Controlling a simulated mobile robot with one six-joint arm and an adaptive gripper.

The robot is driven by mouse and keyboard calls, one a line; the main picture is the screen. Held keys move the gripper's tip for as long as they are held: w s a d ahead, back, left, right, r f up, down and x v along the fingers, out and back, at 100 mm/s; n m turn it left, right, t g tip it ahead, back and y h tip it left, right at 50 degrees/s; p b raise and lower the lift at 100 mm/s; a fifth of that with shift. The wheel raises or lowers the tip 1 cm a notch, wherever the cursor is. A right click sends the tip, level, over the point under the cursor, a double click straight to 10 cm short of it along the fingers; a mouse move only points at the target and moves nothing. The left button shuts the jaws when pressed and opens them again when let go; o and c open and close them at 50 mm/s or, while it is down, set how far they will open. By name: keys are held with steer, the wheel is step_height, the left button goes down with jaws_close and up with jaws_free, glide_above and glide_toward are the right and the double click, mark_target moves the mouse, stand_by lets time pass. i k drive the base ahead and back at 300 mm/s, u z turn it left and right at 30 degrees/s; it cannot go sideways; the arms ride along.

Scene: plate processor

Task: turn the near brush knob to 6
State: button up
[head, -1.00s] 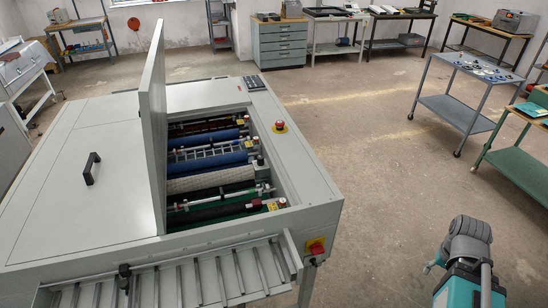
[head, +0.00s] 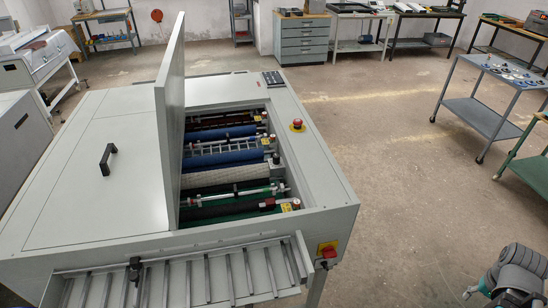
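The plate processor (head: 90,205) stands at left and centre with its lid (head: 168,120) raised upright. Its open bay shows blue rollers (head: 225,160), a pale roller (head: 222,180) and dark green rollers at the near end. Small red and pale fittings sit along the bay's right side. A dark red one (head: 268,203) and a pale-topped one (head: 296,204) are at the near end. Which is the near brush knob, and its setting, are too small to tell. Part of my arm shows at the bottom right, apart from the processor; my gripper cannot be made out.
A red emergency button (head: 297,124) and a dark keypad (head: 272,78) are on the top. A red-yellow switch (head: 327,252) is on the near side, beside a slatted tray (head: 205,278). Floor (head: 400,180) is clear to the right, up to a blue-grey cart (head: 483,116).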

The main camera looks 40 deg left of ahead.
mark_target(276, 158)
steer(key=u, duration=0.05)
steer(key=k, duration=1.4)
steer(key=u, duration=1.2)
steer(key=i, duration=1)
steer(key=z, duration=0.05)
